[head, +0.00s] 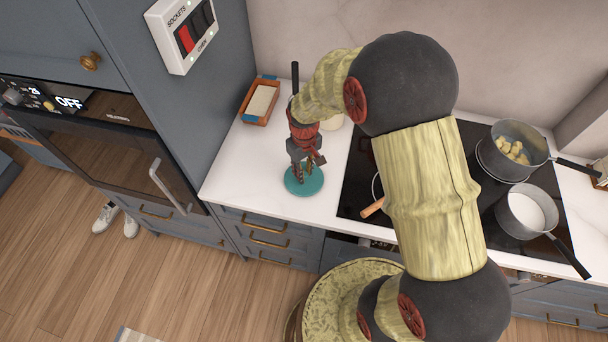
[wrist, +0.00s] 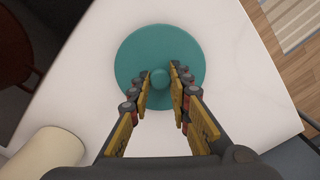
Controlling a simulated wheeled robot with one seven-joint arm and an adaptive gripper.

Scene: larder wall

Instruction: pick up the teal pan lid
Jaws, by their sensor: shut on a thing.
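The teal pan lid (head: 305,182) is a flat round disc on the white counter near its front edge. It also shows in the wrist view (wrist: 135,50), with its round teal knob (wrist: 159,77) at the middle. My gripper (head: 301,176) is above the lid and points down. In the wrist view my gripper (wrist: 160,78) has its two fingers on either side of the knob, shut on it. I cannot tell whether the lid's underside touches the counter.
An orange dish (head: 259,102) stands at the back left of the counter. A cream cylinder (wrist: 48,155) is near the lid. The black hob (head: 357,176) to the right holds a pot of yellow pieces (head: 510,150) and a pot of white contents (head: 525,212). A tall oven cabinet (head: 190,95) stands left.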

